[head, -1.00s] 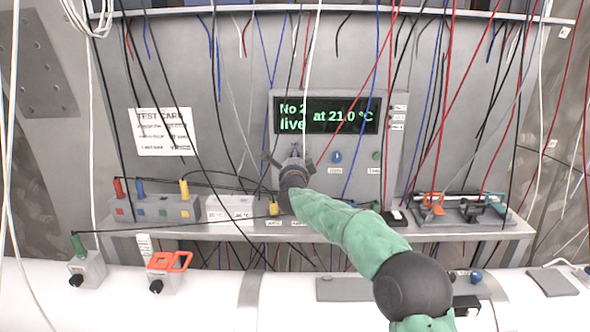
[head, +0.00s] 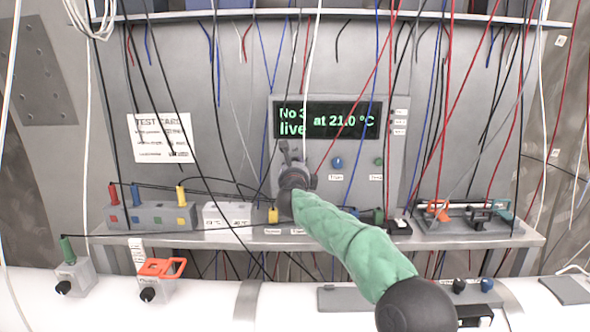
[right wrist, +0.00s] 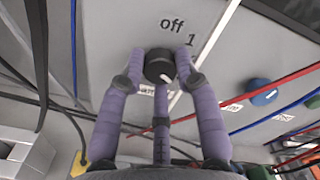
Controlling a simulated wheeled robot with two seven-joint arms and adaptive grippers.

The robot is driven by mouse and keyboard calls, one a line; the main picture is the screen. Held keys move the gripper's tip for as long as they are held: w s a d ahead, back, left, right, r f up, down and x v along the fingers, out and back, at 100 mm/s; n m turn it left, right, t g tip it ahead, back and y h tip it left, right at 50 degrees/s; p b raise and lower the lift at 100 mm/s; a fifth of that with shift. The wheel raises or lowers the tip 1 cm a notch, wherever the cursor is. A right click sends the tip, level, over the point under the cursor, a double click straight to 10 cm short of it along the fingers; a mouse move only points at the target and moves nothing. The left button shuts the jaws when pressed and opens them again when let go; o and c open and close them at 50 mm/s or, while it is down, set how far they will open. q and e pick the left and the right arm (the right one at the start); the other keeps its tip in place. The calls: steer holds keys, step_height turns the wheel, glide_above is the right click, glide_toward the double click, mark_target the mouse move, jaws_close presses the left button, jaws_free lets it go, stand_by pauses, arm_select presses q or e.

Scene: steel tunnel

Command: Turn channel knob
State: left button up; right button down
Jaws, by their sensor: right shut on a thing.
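The channel knob (right wrist: 160,66) is a black knob with a white mark, on a grey panel under the printed words "off" and "1". My right gripper (right wrist: 158,80) has its purple fingers around it and is shut on it. In the head view my right gripper (head: 291,160) covers the knob, below the left part of the display. The display (head: 327,119) reads "No 3 live at 21.0 °C" in green. My left gripper is in neither view.
A blue knob (head: 337,162) and a green knob (head: 379,161) sit right of my gripper. Many loose cables hang in front of the panel. A shelf (head: 215,239) below carries a box with colored plugs (head: 150,215) and a clamp device (head: 468,215).

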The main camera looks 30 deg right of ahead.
stand_by(0.5)
steer(key=c, duration=0.9)
jaws_free()
steer(key=shift+w+a, duration=0.1)
steer(key=v, duration=1.2)
